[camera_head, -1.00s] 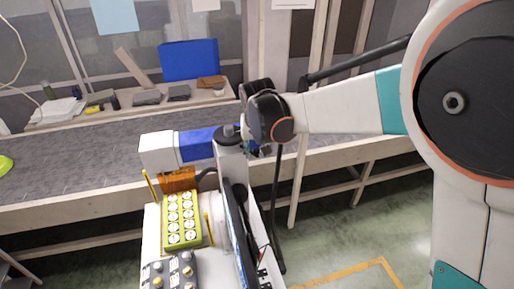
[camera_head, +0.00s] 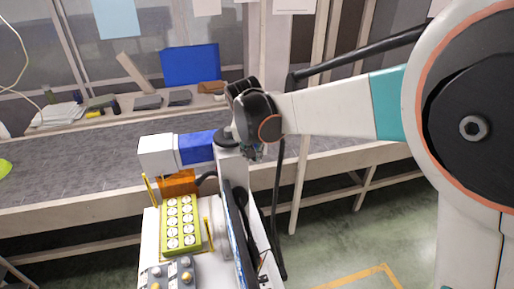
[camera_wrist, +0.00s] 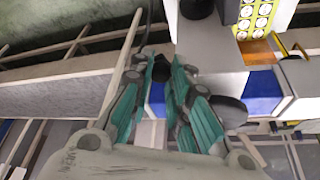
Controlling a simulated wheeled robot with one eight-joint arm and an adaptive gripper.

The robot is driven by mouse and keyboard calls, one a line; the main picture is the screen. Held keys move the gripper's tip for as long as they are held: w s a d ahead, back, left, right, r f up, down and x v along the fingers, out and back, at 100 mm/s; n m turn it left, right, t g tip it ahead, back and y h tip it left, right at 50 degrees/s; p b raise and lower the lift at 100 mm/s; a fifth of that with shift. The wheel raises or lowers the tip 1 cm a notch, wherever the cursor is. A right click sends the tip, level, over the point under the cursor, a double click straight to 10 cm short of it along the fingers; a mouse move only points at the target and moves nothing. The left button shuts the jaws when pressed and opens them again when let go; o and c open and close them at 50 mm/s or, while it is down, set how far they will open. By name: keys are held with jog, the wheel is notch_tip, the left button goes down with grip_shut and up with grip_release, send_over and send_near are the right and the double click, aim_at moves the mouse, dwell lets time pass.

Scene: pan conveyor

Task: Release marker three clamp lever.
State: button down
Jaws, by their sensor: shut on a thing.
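My gripper (camera_wrist: 160,66) shows in the wrist view with its teal fingers close together at the tips. A small dark piece, which looks like the clamp lever (camera_wrist: 161,72), is between the fingertips. Its shape is mostly hidden by the fingers. In the head view my gripper (camera_head: 254,153) is just right of the grey post of the marker machine (camera_head: 231,166), mostly hidden under my wrist. The marker's blue and white head (camera_head: 197,147) reaches left from the post over the conveyor. I cannot read a number on the machine.
A green panel with white dials (camera_head: 181,223) and a grey knob box (camera_head: 172,272) stand at the front. The grey conveyor (camera_head: 75,160) runs behind. A blue bin (camera_head: 190,64) stands on the back shelf. Open floor (camera_head: 335,235) lies at right.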

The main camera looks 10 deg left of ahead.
jog(key=c, duration=1.5)
grip_release()
jog(key=shift+r, duration=0.1)
jog(key=v, duration=0.7)
jog(key=shift+s+r, duration=0.2)
